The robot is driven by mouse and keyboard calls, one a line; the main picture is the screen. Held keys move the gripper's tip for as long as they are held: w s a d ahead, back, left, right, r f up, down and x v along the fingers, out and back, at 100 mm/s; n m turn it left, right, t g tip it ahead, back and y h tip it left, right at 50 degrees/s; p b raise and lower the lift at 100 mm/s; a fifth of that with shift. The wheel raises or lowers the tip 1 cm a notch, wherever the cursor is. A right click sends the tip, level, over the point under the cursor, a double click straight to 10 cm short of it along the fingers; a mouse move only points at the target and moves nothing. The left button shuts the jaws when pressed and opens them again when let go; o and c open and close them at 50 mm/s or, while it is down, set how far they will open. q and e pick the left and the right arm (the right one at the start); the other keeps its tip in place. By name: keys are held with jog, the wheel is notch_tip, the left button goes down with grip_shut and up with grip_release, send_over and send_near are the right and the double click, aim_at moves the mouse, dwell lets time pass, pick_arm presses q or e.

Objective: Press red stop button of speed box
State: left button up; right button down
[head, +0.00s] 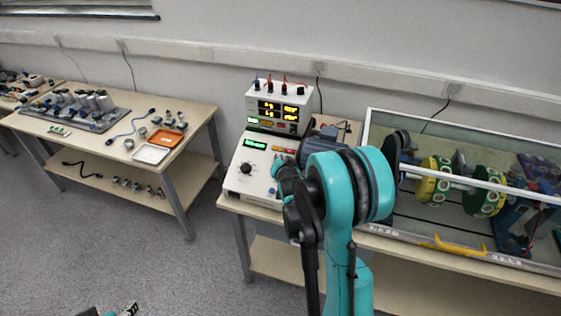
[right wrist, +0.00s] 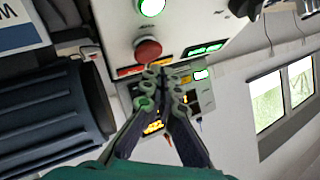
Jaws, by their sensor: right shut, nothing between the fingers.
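The speed box (head: 237,180) is a white sloped panel with a black knob and a green display, on the middle table. Its red stop button (right wrist: 148,50) shows in the right wrist view as a round red cap, beside a lit green button (right wrist: 151,7). In the head view my right gripper and arm hide the red button. My right gripper (head: 277,165) is over the box's right part, shut and empty. In the right wrist view its fingertips (right wrist: 154,72) appear just below the red button; contact cannot be told. A small part of my left gripper (head: 130,308) shows at the bottom edge.
A white meter unit (head: 262,97) with lit displays stands behind the speed box. A dark ribbed motor (right wrist: 52,118) is close beside my right gripper. A glass-sided case (head: 440,250) with yellow-green discs stands right. The left table (head: 95,140) holds trays and small parts.

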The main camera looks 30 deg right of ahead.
dwell(0.7)
jog(key=shift+w+d+f+b, duration=0.15)
jog(key=shift+f+b, duration=0.25)
jog(key=shift+b, duration=0.05)
jog(key=shift+d+f+b, duration=0.15)
jog(key=shift+f+b, duration=0.15)
jog(key=shift+b, duration=0.1)
dwell(0.4)
jog(key=shift+r, duration=0.1)
jog(key=shift+a+r+p, duration=0.3)
jog(key=shift+r+p, duration=0.2)
jog(key=shift+r, duration=0.15)
jog(key=r+p, duration=0.1)
jog(key=s+a+r+p, duration=0.1)
jog(key=r, duration=0.1)
jog(key=r+p, duration=0.1)
jog(key=shift+s+a+r, duration=0.25)
jog(key=shift+s+a, duration=0.05)
jog(key=shift+s, duration=0.05)
dwell(0.5)
